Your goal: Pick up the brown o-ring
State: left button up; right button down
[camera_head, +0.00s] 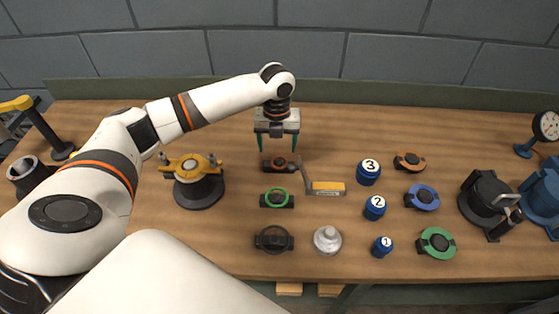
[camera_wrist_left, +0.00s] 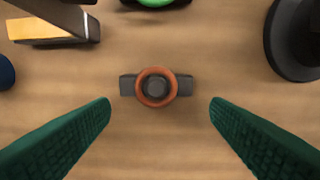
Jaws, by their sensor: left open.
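The brown o-ring (camera_wrist_left: 141,86) sits around the round post of a small dark holder (camera_wrist_left: 185,85), in the middle of the left wrist view. In the head view the o-ring (camera_head: 279,161) lies just below my left gripper (camera_head: 277,148). My left gripper is open and empty, pointing down. Its green fingers show in the left wrist view (camera_wrist_left: 160,108), one on each side of the o-ring and apart from it. My right gripper is not in view.
A green o-ring on its holder (camera_head: 277,199) lies nearer the front. A yellow-labelled tool (camera_head: 327,188) lies close to the right. A yellow-topped dark fixture (camera_head: 199,190) stands left. Numbered blue weights (camera_head: 368,172) and several coloured-ring parts (camera_head: 410,161) stand further right.

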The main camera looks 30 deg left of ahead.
aim_at(279, 162)
pick_arm(q)
jog(key=f, duration=0.1)
jog(key=f+p, duration=0.1)
jog(key=f, duration=0.1)
jog(key=shift+s+d+f, duration=0.2)
jog(key=shift+d+f, duration=0.05)
jog(key=shift+d, duration=0.15)
jog(key=shift+f, duration=0.6)
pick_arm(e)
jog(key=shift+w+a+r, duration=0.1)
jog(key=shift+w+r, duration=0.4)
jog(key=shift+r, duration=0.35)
pick_arm(q)
jog(key=shift+c, duration=0.2)
jog(key=c, duration=1)
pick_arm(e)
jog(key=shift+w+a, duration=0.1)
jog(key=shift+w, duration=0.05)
